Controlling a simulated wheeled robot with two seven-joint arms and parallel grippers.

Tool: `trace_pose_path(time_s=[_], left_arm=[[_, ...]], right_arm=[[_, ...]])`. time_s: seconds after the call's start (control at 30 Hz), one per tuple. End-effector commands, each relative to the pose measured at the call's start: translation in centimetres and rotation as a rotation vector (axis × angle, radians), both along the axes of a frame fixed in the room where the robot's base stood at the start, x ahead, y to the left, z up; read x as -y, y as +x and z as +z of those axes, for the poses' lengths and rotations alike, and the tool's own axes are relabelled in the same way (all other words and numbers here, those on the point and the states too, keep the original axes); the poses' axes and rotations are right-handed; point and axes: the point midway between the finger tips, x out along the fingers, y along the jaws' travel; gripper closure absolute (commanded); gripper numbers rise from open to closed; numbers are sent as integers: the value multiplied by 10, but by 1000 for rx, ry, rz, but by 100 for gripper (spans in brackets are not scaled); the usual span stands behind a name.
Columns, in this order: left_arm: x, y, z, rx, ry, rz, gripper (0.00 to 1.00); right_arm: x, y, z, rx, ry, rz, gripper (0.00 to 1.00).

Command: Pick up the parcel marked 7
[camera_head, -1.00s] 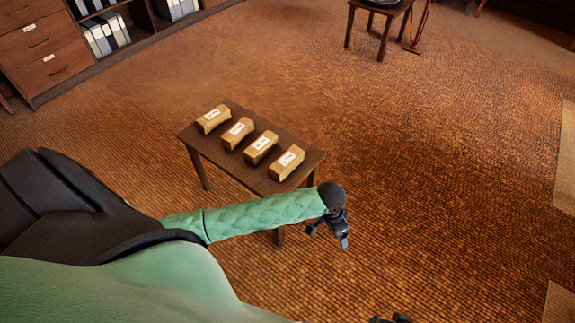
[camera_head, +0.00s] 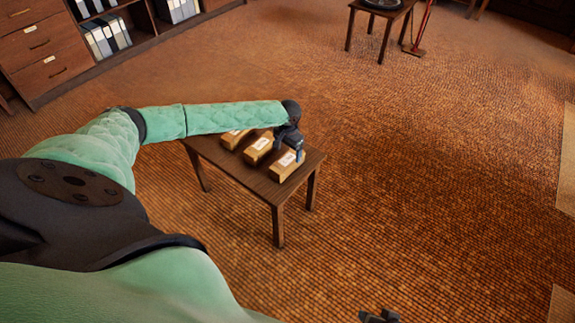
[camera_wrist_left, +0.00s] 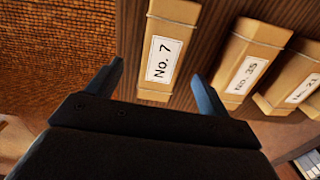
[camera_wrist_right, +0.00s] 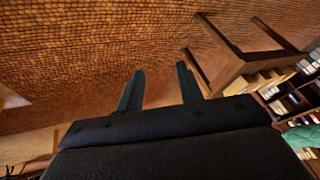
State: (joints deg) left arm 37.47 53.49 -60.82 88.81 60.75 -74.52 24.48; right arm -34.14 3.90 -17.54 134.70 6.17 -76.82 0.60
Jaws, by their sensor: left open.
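The parcel marked No. 7 (camera_wrist_left: 164,52) is a tan wrapped block with a white label, seen in the left wrist view. In the head view it is the parcel (camera_head: 285,167) at the table's right end. My left gripper (camera_head: 298,154) is open and above this parcel, partly covering it. In the left wrist view the fingers (camera_wrist_left: 157,72) stand apart to either side of the parcel; whether they reach down to it I cannot tell. My right gripper (camera_wrist_right: 160,70) is open and empty, away from the table; it shows at the bottom edge of the head view (camera_head: 379,317).
Parcels marked No. 35 (camera_wrist_left: 246,68) and No. 21 (camera_wrist_left: 295,92) lie beside it on the small dark table (camera_head: 256,186). My left arm hides the row's far end. A shelf unit (camera_head: 60,50) stands back left, another table (camera_head: 378,12) at the back.

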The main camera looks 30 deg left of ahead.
Motion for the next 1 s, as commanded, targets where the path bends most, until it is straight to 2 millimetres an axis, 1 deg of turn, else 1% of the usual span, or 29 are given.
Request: trace_pose_path(time_s=[0.17,0.37,0.6,0.7,0.8,0.97,1.0], left_arm=[[1,0,-16,-1,-6,12,20],[-1,1,-32,0,-5,12,20],[-4,1,-64,0,-5,11,20],[-4,1,-72,0,-5,10,20],[-4,1,-76,0,-5,10,20],[-4,1,-76,0,-5,10,20],[-4,1,-76,0,-5,10,22]], right_arm=[[3,0,1,1,-4,-4,64],[8,-7,0,-19,-16,-8,64],[18,-11,6,-43,-38,-12,64],[18,-10,10,-42,-38,-13,64],[18,-7,12,-37,-37,-13,64],[17,-4,14,-29,-37,-13,64],[17,-3,14,-28,-37,-14,64]])
